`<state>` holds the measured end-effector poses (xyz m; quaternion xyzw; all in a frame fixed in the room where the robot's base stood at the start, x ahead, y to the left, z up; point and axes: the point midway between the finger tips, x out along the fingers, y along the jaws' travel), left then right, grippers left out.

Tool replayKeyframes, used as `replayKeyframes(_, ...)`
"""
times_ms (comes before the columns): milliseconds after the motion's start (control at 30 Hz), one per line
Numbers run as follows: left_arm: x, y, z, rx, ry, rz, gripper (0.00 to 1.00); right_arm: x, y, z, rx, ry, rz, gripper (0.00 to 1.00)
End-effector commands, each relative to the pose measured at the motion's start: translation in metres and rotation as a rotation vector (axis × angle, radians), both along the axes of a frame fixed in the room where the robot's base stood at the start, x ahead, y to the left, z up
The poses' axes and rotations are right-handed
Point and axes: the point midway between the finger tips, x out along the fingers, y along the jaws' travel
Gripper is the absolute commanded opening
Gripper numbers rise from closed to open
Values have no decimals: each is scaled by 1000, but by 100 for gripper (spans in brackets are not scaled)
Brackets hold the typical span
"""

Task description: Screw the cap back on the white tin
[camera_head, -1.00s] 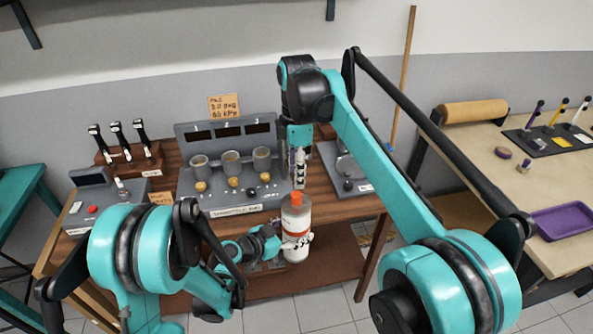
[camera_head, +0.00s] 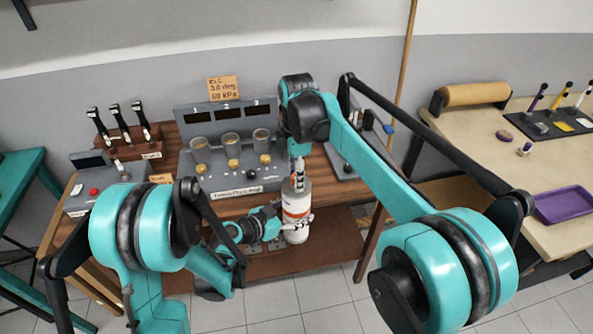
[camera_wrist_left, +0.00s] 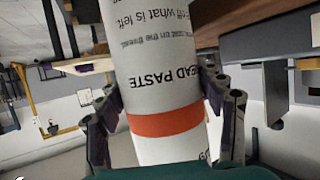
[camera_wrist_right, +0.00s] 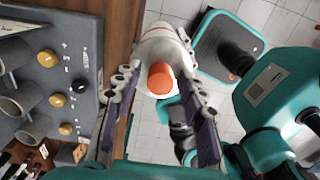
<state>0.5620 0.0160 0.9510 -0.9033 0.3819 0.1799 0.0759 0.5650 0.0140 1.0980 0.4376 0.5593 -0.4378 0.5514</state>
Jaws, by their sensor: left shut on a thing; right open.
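The white tin (camera_head: 297,225) stands upright in front of the wooden bench, with an orange band and printed words that read in part "paste". My left gripper (camera_wrist_left: 165,110) is shut around the tin's body from the side. The orange cap (camera_wrist_right: 161,78) sits on top of the tin in the right wrist view. My right gripper (camera_wrist_right: 161,105) points down above the tin, open, with its fingers on either side of the cap and apart from it. In the head view the right gripper (camera_head: 297,180) hides the cap.
A grey panel (camera_head: 215,190) with cups and yellow knobs stands on the bench left of the tin. A rack of black-handled tools (camera_head: 130,157) is farther left. A pale table (camera_head: 480,165) with a purple tray (camera_head: 562,201) is at the right.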

Motion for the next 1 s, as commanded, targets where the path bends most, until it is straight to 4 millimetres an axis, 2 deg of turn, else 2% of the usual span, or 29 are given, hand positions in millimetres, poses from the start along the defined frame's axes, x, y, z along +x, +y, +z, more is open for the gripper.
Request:
replayKeyframes(133, 0, 0, 1, -1, 0, 0, 0, 0, 0, 0, 0, 0, 0, 41)
replayKeyframes(167, 0, 0, 1, -1, 0, 0, 0, 0, 0, 0, 0, 0, 0, 36)
replayKeyframes(300, 0, 0, 1, -1, 0, 0, 0, 0, 0, 0, 0, 0, 0, 0)
replayKeyframes(567, 0, 0, 0, -1, -1, 0, 0, 0, 0, 0, 0, -1, -13, 0)
replayKeyframes(667, 0, 0, 0, -1, -1, 0, 0, 0, 0, 0, -1, 0, -108, 0)
replayKeyframes(767, 0, 0, 0, -1, 0, -1, 0, 0, 0, 0, -2, 1, -305, 0)
replayKeyframes(1000, 0, 0, 0, -1, 0, -1, 0, 1, 0, 0, -7, 4, -888, 0)
